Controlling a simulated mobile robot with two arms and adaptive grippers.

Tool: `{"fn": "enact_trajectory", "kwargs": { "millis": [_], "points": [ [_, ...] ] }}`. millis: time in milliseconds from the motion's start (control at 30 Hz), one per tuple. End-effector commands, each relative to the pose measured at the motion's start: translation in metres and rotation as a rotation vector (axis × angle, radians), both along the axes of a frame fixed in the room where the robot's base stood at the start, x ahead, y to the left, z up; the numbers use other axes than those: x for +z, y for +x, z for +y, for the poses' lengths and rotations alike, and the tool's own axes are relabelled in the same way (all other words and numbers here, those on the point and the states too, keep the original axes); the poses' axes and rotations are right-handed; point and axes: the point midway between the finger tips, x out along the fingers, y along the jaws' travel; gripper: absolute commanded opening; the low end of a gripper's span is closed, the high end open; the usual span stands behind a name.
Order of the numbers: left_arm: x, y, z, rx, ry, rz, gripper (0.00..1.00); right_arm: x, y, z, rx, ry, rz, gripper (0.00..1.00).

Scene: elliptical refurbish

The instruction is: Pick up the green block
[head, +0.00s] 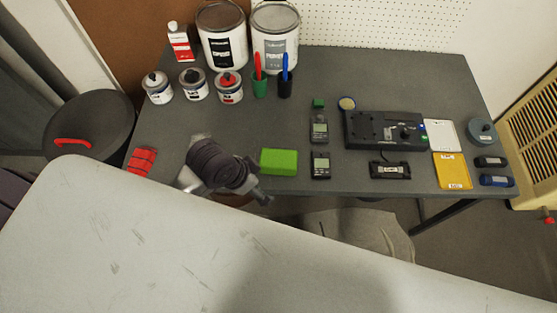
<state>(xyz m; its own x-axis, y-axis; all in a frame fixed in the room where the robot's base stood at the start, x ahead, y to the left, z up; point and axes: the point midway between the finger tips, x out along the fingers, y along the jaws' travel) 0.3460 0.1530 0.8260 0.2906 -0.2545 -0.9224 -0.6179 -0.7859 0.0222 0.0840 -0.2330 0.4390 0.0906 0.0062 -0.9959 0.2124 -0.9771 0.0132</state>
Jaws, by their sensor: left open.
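The green block (279,161) lies flat near the front edge of the dark grey table (280,120), left of the two small handheld devices. My left gripper (258,186) is open and empty, just left of the block at the table's front edge. It points to the right and appears apart from the block. The dark wrist (212,165) hides part of the table behind it. My right gripper is not in view.
Paint cans (222,38) and smaller jars stand at the back left. Red blocks (141,161) lie at the left edge. Handheld devices (319,127) and a black station (384,130) are to the right. A pale scratched surface (110,235) fills the foreground.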

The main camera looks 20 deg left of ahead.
Motion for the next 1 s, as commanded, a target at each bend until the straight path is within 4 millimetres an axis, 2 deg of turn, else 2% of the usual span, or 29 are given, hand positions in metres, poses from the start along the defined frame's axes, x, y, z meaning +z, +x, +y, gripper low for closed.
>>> {"fn": "enact_trajectory", "kwargs": {
  "millis": [133, 267, 367, 500, 633, 767, 1000],
  "points": [
    [0.017, 0.022, -0.007, -0.219, 0.002, -0.029, 1.0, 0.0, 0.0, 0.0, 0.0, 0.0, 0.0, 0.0],
    [0.026, 0.041, -0.004, -0.398, 0.011, -0.035, 1.0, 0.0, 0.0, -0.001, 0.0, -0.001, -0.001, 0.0],
    [0.032, 0.059, 0.008, -0.519, 0.021, -0.032, 1.0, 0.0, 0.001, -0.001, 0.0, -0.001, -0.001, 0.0],
    [0.045, 0.085, 0.034, -0.639, 0.028, -0.022, 1.0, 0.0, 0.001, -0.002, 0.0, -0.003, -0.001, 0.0],
    [0.053, 0.098, 0.049, -0.682, 0.022, -0.018, 1.0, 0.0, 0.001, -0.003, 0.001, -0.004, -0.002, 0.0],
    [0.045, 0.101, 0.047, -0.692, 0.013, -0.015, 1.0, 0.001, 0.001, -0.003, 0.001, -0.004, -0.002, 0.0],
    [0.002, 0.104, 0.028, -0.69, 0.012, -0.015, 1.0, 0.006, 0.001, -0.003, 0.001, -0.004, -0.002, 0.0]
  ]
}}
